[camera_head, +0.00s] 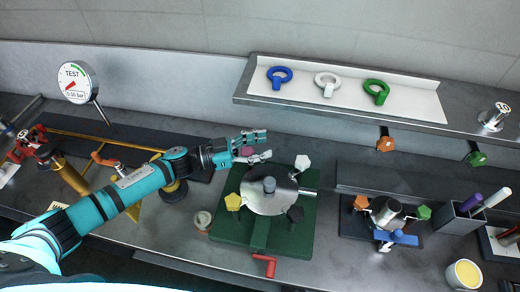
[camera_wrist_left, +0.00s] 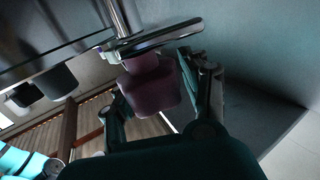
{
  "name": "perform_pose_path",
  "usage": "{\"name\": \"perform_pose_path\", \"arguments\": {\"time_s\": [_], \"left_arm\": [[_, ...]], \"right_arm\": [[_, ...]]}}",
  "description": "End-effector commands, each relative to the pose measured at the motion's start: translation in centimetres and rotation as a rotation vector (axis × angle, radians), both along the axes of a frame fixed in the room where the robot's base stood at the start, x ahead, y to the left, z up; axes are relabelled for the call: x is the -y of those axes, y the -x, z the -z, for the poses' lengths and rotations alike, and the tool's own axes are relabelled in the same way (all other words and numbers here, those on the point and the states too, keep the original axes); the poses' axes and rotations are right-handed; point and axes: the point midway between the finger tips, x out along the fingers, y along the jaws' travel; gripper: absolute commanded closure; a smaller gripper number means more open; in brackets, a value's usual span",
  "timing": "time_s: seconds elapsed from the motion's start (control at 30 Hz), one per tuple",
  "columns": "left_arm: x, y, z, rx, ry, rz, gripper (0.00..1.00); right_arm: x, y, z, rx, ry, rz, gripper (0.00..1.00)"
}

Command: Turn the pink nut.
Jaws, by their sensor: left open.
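The pink nut (camera_head: 247,152) shows as a small patch at the far left edge of the round metal lid (camera_head: 265,205), partly hidden by my gripper. In the left wrist view the pink nut (camera_wrist_left: 150,88) is large, below a metal plate and rod. My left gripper (camera_head: 264,144) is open, with one finger on each side of the nut. In the left wrist view the open fingers (camera_wrist_left: 162,92) flank it; I cannot tell whether either touches it. My right gripper is not in view.
A yellow nut (camera_head: 233,202), a white nut (camera_head: 302,162) and a black nut (camera_head: 295,214) sit around the lid on a green base (camera_head: 228,228). A shelf (camera_head: 340,100) with coloured rings hangs behind. A gauge (camera_head: 76,82) stands at left.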

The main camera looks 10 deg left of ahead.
Motion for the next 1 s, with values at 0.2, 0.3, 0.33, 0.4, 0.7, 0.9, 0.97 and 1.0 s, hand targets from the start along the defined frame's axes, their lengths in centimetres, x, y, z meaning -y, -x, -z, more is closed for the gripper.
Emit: {"name": "perform_pose_path", "arguments": {"time_s": [0.2,0.3,0.33,0.4,0.7,0.9,0.97,1.0], "left_arm": [[-0.1,0.0,-4.6,0.005,-0.003,0.002,0.54],[0.0,0.0,-6.2,0.004,-0.002,0.002,0.54],[0.0,0.0,-6.5,0.002,-0.002,0.002,0.54],[0.0,0.0,-7.3,0.002,-0.002,0.002,0.54],[0.0,0.0,-8.0,-0.002,0.0,0.0,0.54],[-0.4,0.2,-7.9,-0.008,0.001,-0.009,0.42],[-1.3,0.6,-7.5,-0.022,0.003,-0.026,0.42],[-2.2,1.0,-7.2,-0.035,0.004,-0.044,0.42]], "right_arm": [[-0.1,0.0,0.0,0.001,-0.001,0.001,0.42],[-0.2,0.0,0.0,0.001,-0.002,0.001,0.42],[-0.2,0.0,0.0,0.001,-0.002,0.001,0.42],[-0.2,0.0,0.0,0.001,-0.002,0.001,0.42],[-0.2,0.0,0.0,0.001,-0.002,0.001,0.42],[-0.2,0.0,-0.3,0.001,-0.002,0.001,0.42],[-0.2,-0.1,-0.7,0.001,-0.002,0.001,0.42],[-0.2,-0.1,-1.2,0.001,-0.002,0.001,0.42]]}}
